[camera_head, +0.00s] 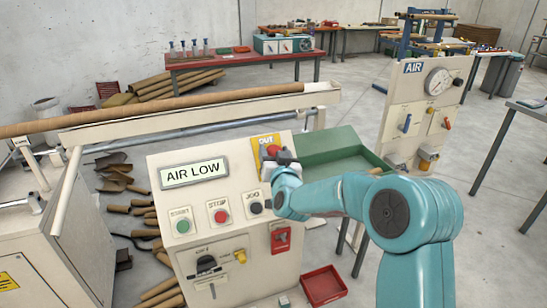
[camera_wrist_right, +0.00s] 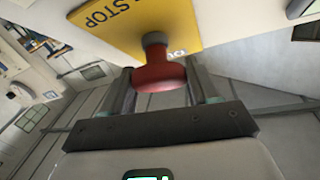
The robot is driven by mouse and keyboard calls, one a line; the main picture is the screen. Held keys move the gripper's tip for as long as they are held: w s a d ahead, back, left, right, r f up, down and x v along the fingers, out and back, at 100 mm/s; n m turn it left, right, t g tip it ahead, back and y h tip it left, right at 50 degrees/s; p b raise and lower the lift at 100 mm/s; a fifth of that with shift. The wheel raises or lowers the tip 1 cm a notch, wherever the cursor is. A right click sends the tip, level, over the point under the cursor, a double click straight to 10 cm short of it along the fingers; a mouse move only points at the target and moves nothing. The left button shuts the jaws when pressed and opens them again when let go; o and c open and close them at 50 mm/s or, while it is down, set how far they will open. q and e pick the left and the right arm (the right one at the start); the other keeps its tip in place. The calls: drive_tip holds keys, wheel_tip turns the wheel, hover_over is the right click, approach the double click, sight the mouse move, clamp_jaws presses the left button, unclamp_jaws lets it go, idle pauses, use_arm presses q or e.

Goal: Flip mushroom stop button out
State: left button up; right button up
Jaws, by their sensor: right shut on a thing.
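The red mushroom stop button (camera_wrist_right: 158,78) sticks out on a grey stem from a yellow plate (camera_wrist_right: 120,22) in the right wrist view. In the head view the yellow plate (camera_head: 264,145) is at the top right of the cream control panel, with a little red of the button showing. My right gripper (camera_head: 280,160) is at the button, its fingers on either side of the red head and shut on it. It hides most of the button in the head view. My left gripper is in neither view.
The panel (camera_head: 240,167) carries an AIR LOW display (camera_head: 194,173), a STOP button (camera_head: 220,215), a JOG button (camera_head: 256,208) and a red switch (camera_head: 281,238). A green tray (camera_head: 345,140) sits right behind my wrist. A red bin (camera_head: 323,285) is below.

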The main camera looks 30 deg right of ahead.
drive_tip(key=shift+s, duration=0.1)
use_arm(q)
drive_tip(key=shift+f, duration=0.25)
use_arm(e)
drive_tip(key=o, duration=1.3)
drive_tip(key=shift+r, duration=0.1)
drive_tip(key=shift+o, duration=0.6)
drive_tip(key=shift+s+r, duration=0.1)
drive_tip(key=shift+s, duration=0.05)
drive_tip(key=shift+s+a, duration=0.1)
drive_tip(key=shift+s, duration=0.1)
use_arm(q)
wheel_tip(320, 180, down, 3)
drive_tip(key=b, duration=0.3)
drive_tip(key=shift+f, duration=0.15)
use_arm(e)
drive_tip(key=v, duration=1.6)
drive_tip(key=shift+a, duration=0.1)
